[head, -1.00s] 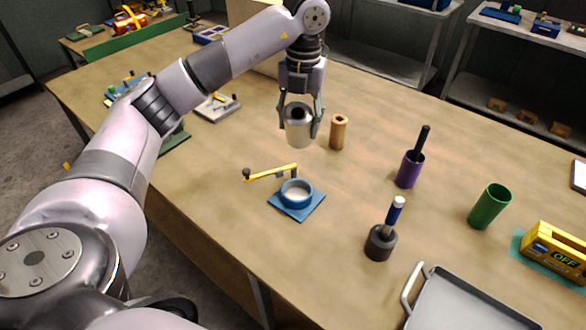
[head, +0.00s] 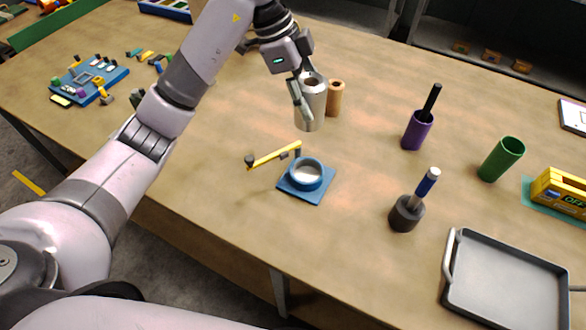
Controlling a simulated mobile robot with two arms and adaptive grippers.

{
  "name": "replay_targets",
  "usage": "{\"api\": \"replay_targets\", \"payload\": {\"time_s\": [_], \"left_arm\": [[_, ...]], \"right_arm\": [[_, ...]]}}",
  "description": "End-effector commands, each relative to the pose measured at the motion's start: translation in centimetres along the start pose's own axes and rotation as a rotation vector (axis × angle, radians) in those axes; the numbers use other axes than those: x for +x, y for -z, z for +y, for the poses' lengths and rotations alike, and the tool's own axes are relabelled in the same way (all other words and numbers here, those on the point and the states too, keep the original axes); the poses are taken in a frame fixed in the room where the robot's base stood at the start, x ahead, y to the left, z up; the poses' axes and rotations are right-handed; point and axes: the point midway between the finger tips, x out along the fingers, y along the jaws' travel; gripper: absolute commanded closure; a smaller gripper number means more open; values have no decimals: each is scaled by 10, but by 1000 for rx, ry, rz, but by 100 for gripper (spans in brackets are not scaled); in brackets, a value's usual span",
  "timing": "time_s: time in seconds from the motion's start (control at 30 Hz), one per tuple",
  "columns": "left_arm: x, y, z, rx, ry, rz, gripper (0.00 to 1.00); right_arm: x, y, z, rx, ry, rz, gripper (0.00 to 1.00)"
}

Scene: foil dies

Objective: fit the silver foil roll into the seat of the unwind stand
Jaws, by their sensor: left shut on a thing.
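The silver foil roll (head: 313,112) is a metallic cylinder with a dark core hole in its top. My left gripper (head: 309,98) is shut on it, with one finger along its left side; the other finger is mostly hidden. The roll is near upright, behind the unwind stand and apart from it; I cannot tell its exact height above the table. The unwind stand (head: 318,194) has a square blue base and a round blue ring seat (head: 306,174), which is empty. Its yellow arm (head: 272,156) with a black knob points left, clear of the ring opening. My right gripper is not in view.
A tan roll (head: 335,99) stands close right of the silver roll. A purple cup (head: 417,131), a dark holder (head: 406,213) with a blue-handled tool, a green cup (head: 501,159) and a grey tray (head: 505,283) stand to the right. The table around the stand is bare.

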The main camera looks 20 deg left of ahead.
Motion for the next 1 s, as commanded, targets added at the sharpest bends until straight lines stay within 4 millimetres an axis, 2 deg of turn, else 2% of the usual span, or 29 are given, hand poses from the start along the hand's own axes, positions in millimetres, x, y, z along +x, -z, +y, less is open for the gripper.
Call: {"api": "replay_targets", "payload": {"time_s": [0.17, 0.5, 0.6, 0.87, 1.0], "left_arm": [[31, -12, 2, -13, -3, 1, 92], [113, -45, 2, -11, -2, 1, 92], [130, -52, 2, -9, 0, 1, 92], [150, -60, 1, -8, 2, 2, 92], [168, -68, 1, -10, -1, 1, 92]], "right_arm": [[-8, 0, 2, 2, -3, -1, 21], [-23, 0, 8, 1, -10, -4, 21], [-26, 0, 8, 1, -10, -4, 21], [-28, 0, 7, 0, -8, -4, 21], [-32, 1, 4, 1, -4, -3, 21]]}}
